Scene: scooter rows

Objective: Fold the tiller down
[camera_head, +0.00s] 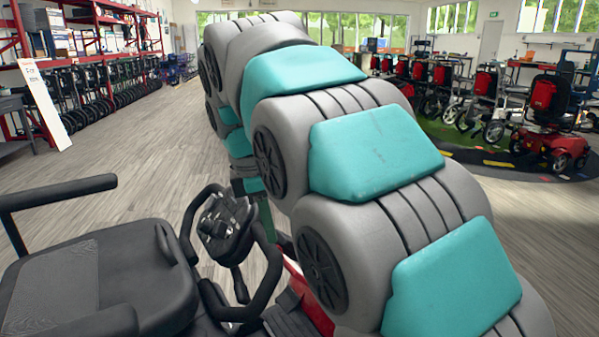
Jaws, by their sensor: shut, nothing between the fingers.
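A mobility scooter stands close in front of me, with its black seat (95,280) at the lower left. Its tiller (225,235) has a dark console and black loop handles. The tiller head leans near the seat's front, at about the height of the armrest. The lower tiller column is largely hidden by the handles and my arm. My gripper (262,212) shows only in part, pointing down just behind and right of the tiller head. It is shut and holds nothing. I cannot tell whether it touches the tiller.
My large grey and teal arm covers the middle and right. A black armrest (60,192) sticks up at the left. Red scooters (555,120) and wheelchairs stand in a row at the right. Red shelving (90,40) lines the left. The wooden floor (150,140) between is clear.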

